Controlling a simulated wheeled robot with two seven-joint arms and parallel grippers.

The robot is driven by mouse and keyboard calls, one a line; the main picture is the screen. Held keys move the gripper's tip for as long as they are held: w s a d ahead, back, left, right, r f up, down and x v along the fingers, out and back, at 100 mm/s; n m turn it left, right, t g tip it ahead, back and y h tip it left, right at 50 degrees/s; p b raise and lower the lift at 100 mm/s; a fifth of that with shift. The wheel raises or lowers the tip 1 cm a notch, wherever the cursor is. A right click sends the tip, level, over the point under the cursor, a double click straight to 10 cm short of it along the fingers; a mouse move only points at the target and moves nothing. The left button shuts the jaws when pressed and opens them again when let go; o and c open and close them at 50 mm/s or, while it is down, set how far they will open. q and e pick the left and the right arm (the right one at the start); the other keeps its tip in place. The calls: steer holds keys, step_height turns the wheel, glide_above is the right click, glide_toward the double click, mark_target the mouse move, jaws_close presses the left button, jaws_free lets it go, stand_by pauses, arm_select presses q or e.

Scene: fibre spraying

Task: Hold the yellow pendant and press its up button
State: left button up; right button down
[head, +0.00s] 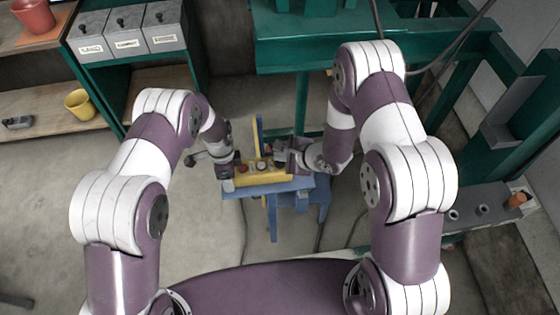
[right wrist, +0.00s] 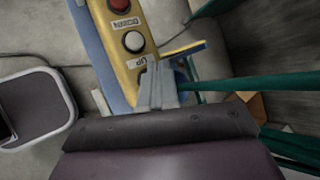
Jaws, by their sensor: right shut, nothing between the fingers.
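The yellow pendant (head: 265,178) lies lengthwise along a blue support (head: 290,186) in the head view, with a red button and a pale button on its upper face. In the right wrist view the pendant (right wrist: 113,42) shows a red button (right wrist: 120,4), a white button (right wrist: 134,42) and labels reading DOWN and UP. My right gripper (right wrist: 158,75) is shut and empty, its fingertips over the pendant beside the UP label. They hide what lies under them; contact cannot be told. My left gripper (head: 229,170) is at the pendant's left end; its fingers are too small to read.
A green frame (head: 370,45) stands behind the pendant. A shelf with grey bins (head: 125,40), a yellow cup (head: 79,103) and a red pot (head: 35,15) is at upper left. A grey ledge (head: 480,208) is at right. Floor left of the support is mostly clear.

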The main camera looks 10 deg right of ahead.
stand_by(0.5)
steer(key=shift+f, duration=0.4)
